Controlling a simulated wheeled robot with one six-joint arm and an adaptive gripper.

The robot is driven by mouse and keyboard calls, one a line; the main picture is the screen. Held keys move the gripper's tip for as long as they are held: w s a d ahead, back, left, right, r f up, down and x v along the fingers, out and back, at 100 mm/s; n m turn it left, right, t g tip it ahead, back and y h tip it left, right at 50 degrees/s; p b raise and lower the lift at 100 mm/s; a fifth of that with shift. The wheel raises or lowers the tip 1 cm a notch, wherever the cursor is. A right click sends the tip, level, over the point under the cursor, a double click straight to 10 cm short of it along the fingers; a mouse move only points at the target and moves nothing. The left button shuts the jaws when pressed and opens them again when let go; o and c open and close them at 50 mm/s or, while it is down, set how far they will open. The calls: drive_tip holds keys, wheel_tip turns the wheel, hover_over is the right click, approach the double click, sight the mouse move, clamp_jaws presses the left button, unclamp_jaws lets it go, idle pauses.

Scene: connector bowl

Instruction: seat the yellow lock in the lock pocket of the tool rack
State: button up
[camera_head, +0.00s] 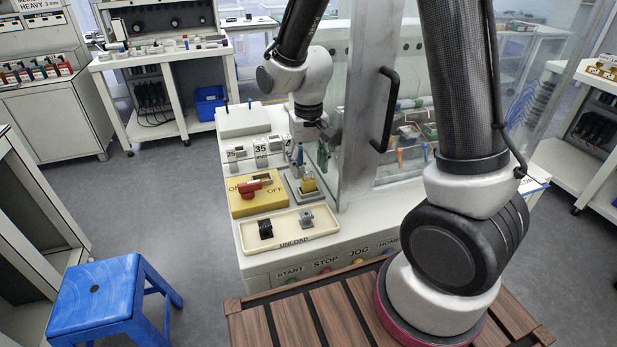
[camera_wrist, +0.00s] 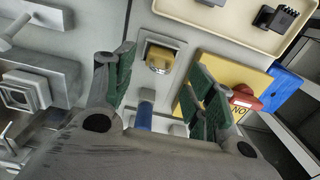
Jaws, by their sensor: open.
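The yellow lock (camera_head: 308,183) stands at the grey tool rack (camera_head: 296,194) on the machine's panel. In the wrist view the yellow lock (camera_wrist: 160,59) sits inside a square, light-rimmed pocket (camera_wrist: 148,42); how deep it sits cannot be told. My gripper (camera_head: 318,158) is just above the rack, pointing down. In the wrist view my gripper (camera_wrist: 165,72) is open, with its green-padded fingers apart on either side of the lock and nothing held between them. A blue handle (camera_wrist: 143,117) stands in the rack beside the lock, between the fingers in the picture.
A yellow switch plate with a red handle (camera_head: 251,187) is left of the rack. A cream UNLOAD tray (camera_head: 285,235) with a black and a grey connector lies in front. A glass door with a black handle (camera_head: 385,110) stands close right. A blue stool (camera_head: 95,295) is at left.

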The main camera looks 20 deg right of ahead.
sight(309, 172)
wheel_tip(309, 172, up, 7)
drive_tip(key=shift+f, duration=0.1)
drive_tip(key=shift+s, duration=0.1)
idle(0.5)
